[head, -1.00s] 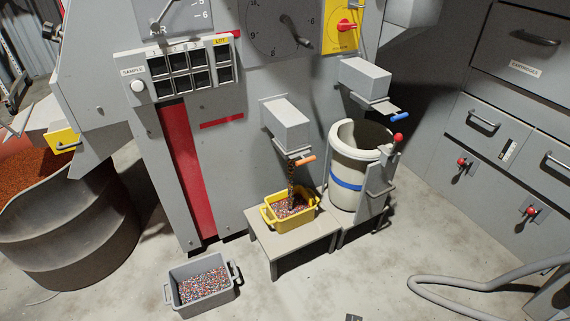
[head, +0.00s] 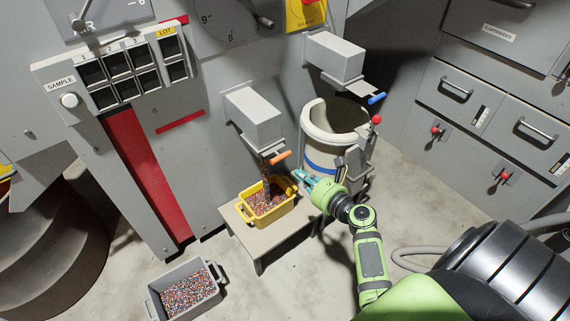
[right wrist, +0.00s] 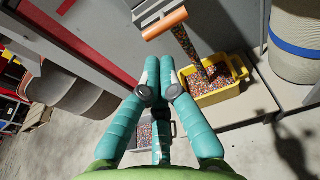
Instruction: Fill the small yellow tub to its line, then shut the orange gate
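The small yellow tub (head: 273,220) stands on a low grey stand below a grey spout box (head: 254,115). A stream of mixed granules (head: 266,180) falls from the spout into it, and granules cover its inside. I cannot make out the fill line. The orange gate handle (head: 281,157) sticks out at the spout; it also shows in the right wrist view (right wrist: 165,24). My right gripper (head: 299,175) is right of the tub, lower than the handle and apart from it. Its teal fingers (right wrist: 158,62) converge with nothing between them. My left gripper is out of view.
A cream bin with a blue band (head: 333,138) stands behind my right gripper, under a second spout with a blue handle (head: 377,98). A grey tub of granules (head: 186,292) sits on the floor at front left. A hose (head: 410,257) lies at right.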

